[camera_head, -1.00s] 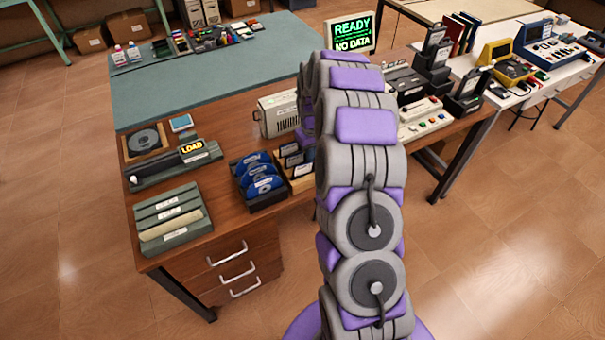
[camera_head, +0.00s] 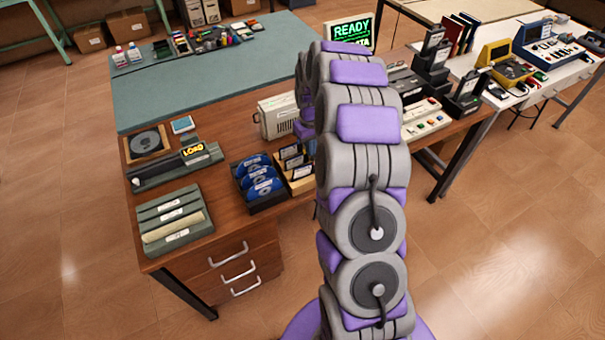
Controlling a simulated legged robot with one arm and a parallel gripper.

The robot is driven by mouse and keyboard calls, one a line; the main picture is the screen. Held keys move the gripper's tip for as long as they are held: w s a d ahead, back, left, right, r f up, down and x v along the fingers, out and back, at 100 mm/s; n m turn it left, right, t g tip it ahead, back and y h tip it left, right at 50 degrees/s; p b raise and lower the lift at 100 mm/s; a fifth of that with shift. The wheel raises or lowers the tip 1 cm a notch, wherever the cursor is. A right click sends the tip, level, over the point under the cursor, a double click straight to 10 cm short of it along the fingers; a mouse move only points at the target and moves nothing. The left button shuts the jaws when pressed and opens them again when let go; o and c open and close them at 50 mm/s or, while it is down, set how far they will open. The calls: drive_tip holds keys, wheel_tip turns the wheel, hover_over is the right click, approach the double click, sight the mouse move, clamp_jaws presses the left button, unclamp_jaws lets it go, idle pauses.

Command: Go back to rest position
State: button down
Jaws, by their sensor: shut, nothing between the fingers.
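My arm, in grey and purple segments, rises up the middle of the view and bends away over the wooden desk (camera_head: 222,208). My gripper at its far end is hidden behind the arm links, so its fingers do not show. No held thing is visible.
On the desk are a green file tray (camera_head: 172,221), a rack of blue discs (camera_head: 259,180), a grey box (camera_head: 277,116) and a LOAD device (camera_head: 194,153). A READY screen (camera_head: 352,31) stands behind my arm. Black devices and a white table with instruments are at right. Floor is open at left and lower right.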

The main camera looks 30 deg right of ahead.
drive_tip(key=shift+r+p, duration=0.35)
drive_tip(key=shift+r, duration=0.85)
